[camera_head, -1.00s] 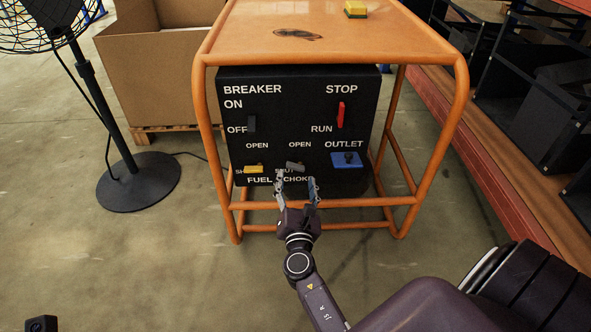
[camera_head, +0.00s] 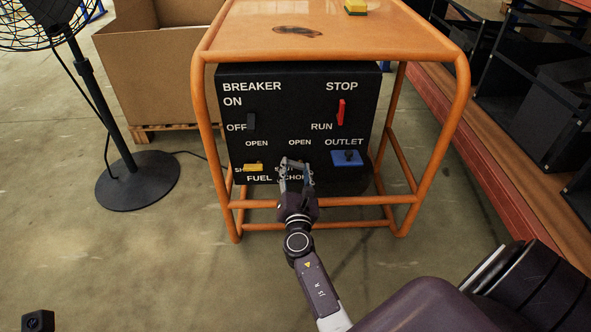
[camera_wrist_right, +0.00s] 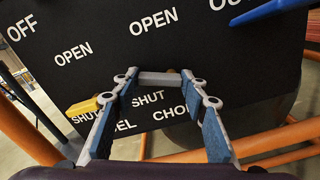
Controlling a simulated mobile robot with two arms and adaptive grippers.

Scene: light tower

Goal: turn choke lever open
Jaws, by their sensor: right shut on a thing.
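The choke lever (camera_wrist_right: 160,78) is a small grey handle on the black panel, above the CHOKE label, between OPEN and SHUT. It lies crosswise in the right wrist view, between my fingertips. My right gripper (camera_head: 295,164) reaches up to it from below and is shut on it. In the right wrist view the gripper (camera_wrist_right: 160,82) has a blue-padded finger on each side, touching the lever's ends. In the head view the fingers mostly hide the lever. My left gripper is not in view.
The yellow fuel lever (camera_head: 253,168) is close on the left and the blue outlet (camera_head: 347,159) on the right. Breaker switch (camera_head: 251,121) and red stop switch (camera_head: 341,112) sit higher. An orange tube frame (camera_head: 330,227) surrounds the panel (camera_head: 300,82).

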